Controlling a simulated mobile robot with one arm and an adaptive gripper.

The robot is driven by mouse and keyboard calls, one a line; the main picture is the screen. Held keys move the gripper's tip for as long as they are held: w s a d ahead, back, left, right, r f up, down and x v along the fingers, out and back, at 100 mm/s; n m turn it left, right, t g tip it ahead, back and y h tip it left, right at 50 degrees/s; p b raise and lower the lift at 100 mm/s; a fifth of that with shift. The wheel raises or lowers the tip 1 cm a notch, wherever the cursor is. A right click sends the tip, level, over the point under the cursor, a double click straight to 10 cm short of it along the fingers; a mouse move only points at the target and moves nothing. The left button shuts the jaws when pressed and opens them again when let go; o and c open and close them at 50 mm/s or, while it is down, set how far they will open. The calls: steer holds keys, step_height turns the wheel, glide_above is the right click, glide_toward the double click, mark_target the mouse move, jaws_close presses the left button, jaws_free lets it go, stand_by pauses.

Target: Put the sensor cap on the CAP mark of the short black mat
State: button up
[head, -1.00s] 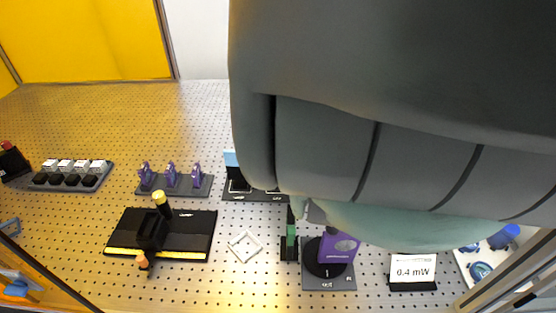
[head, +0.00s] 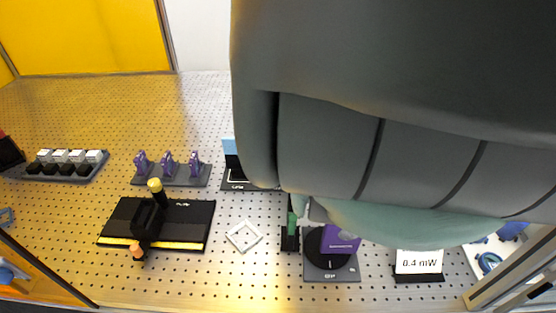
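I cannot make out the sensor cap in the head view. A black mat (head: 232,184) with white outlines and a small label shows partly at the middle; my arm covers its right part. I cannot read a CAP mark on it, so I cannot tell if it is the short black mat. My own grey arm fills the upper right and hides much of the bench. My gripper is not visible behind it.
A purple block (head: 341,239) stands on a round black disc with a grey base. A green-and-black post (head: 291,232), a white square frame (head: 244,236) and a 0.4 mW display (head: 418,262) are nearby. A black stage (head: 185,220), purple clips (head: 168,165) and white-topped blocks (head: 70,157) stand left.

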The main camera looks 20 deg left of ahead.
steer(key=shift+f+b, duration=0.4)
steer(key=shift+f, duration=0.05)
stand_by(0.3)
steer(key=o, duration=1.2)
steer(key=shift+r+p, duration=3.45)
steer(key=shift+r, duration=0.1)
